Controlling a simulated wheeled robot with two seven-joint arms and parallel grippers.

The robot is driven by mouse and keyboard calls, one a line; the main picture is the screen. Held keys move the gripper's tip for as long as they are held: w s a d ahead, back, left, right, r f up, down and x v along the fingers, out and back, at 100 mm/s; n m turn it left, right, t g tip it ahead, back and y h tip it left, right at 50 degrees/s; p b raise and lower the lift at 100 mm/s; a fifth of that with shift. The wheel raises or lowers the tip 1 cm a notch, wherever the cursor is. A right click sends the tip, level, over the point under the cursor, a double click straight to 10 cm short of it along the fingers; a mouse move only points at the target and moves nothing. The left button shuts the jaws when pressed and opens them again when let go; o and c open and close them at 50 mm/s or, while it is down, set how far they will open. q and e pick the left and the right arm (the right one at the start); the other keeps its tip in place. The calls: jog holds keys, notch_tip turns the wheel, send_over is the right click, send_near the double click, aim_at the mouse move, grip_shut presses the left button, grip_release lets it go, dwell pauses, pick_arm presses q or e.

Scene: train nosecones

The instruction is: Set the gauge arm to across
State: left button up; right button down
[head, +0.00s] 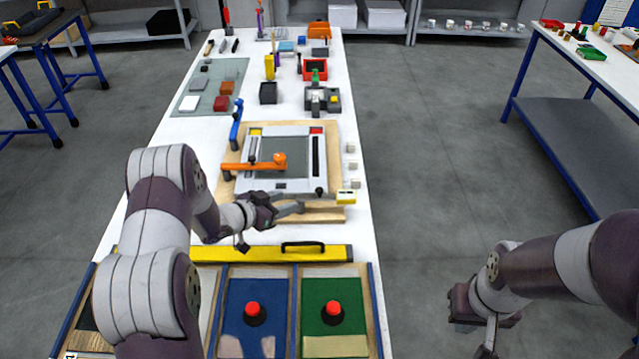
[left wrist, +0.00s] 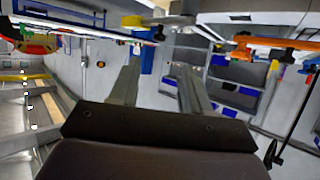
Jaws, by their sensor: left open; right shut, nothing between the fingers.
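An orange arm (head: 252,166) lies crosswise, left to right, over the left part of a framed panel on a wooden board (head: 333,163); it looks like the gauge arm. An orange knob (head: 280,160) is at its right end. An orange bar also shows at the right of the left wrist view (left wrist: 280,42). My left gripper (head: 292,202) is open and empty over the board's near edge, nearer than the orange arm and apart from it. Its two spread fingers show in the left wrist view (left wrist: 157,80). My right gripper (head: 487,343) is shut and empty, low at the right, off the table.
A blue bar (head: 236,125) stands left of the board. A yellow case with a black handle (head: 270,253) and trays with red knobs (head: 252,309) lie nearer. Several small blocks line the right edge.

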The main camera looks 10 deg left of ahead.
aim_at(318, 190)
pick_arm(q)
jog(key=p+x, duration=0.1)
jog(key=x, duration=0.6)
jog(key=p+x, duration=0.1)
jog(key=x, duration=0.3)
jog(key=shift+w+d+r+p, duration=0.25)
jog(key=shift+r+p, duration=0.05)
jog(key=shift+p, duration=0.05)
jog(key=shift+w+d+f, duration=0.1)
jog(key=shift+w+d, duration=0.05)
jog(key=shift+w+f, duration=0.15)
jog(key=shift+w, duration=0.1)
jog(key=shift+c, duration=0.3)
jog(key=shift+d, duration=0.1)
grip_shut()
